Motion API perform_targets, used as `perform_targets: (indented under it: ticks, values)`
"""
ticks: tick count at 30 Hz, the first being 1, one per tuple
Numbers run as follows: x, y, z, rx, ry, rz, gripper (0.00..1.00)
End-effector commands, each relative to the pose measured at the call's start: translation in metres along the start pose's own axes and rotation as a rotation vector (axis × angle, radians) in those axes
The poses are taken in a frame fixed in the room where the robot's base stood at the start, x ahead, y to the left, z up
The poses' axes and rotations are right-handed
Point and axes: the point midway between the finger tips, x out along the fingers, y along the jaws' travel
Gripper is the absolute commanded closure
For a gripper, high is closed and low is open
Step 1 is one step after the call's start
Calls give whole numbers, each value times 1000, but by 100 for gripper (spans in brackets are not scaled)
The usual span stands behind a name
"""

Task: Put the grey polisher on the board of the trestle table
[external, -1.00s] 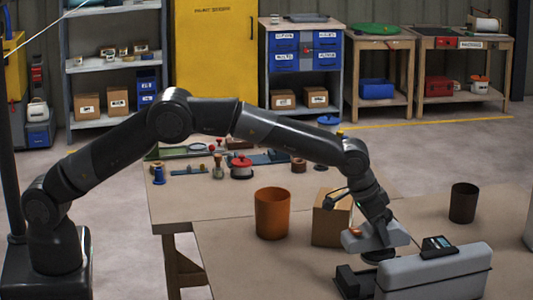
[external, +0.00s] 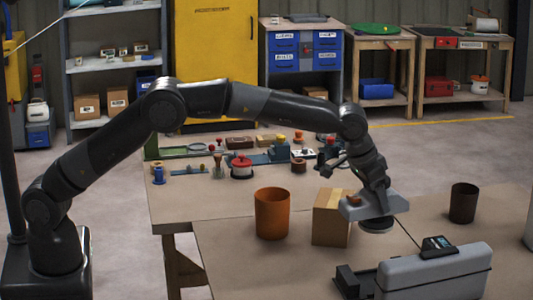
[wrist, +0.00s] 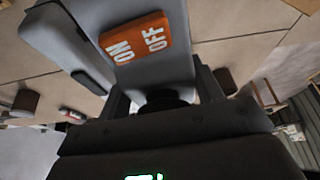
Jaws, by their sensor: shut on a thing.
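The grey polisher (external: 390,205) has a dark round pad underneath and an orange ON/OFF switch, which shows large in the wrist view (wrist: 135,38). My gripper (external: 375,190) is shut on the polisher's body and holds it, pad downward, seemingly above the tabletop. In the wrist view its fingers (wrist: 165,95) stand on both sides of the grey body. The trestle table's brown board (external: 220,208) spans the middle of the external view, with a wooden leg at its left.
A cardboard box (external: 328,222) stands just left of the polisher, with an orange bin (external: 272,214) farther left. A dark cup (external: 463,203) is at right. A grey machine (external: 435,275) stands in front. Several small tools crowd the board's back edge; its left front is clear.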

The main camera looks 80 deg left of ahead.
Motion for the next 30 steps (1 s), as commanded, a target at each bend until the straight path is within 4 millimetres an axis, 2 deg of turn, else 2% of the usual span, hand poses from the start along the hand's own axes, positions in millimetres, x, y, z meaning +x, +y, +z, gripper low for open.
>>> perform_targets:
  ticks: [5,11,20,26,30]
  values:
    - [-2,-34,2,-108,5,-44,92]
    - [-3,-95,11,-310,4,-128,92]
    - [-16,-230,48,-779,4,-321,92]
    - [-33,-318,88,-1112,2,-460,92]
    - [-49,-375,123,-1348,1,-557,92]
